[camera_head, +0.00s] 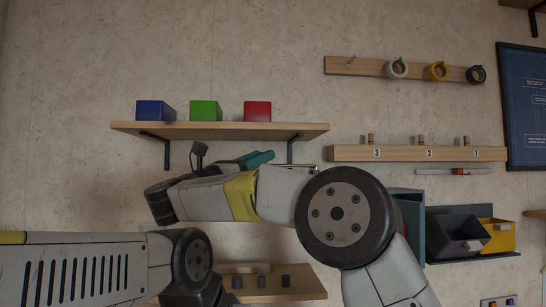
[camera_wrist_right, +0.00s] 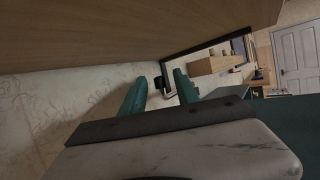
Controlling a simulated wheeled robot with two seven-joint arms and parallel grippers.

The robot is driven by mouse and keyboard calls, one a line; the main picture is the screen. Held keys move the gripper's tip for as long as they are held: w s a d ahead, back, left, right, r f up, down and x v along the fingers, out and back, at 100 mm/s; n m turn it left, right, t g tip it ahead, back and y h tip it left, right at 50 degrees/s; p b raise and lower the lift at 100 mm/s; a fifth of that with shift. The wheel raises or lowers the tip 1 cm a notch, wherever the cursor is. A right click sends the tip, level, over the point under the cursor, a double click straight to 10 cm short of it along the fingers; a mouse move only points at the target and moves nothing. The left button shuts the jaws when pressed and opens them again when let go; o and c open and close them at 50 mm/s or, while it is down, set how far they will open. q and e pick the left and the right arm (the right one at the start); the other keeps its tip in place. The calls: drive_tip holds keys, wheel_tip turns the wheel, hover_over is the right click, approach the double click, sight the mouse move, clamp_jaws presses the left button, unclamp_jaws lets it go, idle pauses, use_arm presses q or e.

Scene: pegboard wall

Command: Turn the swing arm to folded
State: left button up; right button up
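I cannot make out the swing arm for certain. A thin pale metal piece (camera_head: 308,168) shows just right of my right gripper, under the shelf, and may be part of it; my right arm hides the wall below. My right gripper (camera_head: 257,158) has teal fingers and sits just under the shelf. In the right wrist view its two fingers (camera_wrist_right: 160,90) are apart with a gap between them, and nothing is clearly held. A small black part (camera_wrist_right: 158,82) shows beyond the gap. My left arm enters at lower left; its gripper is not visible.
The wooden shelf (camera_head: 220,127) carries blue (camera_head: 155,110), green (camera_head: 205,111) and red (camera_head: 257,111) blocks. A numbered rail (camera_head: 345,153) and bins (camera_head: 497,235) are at right.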

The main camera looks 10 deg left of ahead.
drive_tip(key=shift+x, duration=0.8)
clamp_jaws()
idle(0.9)
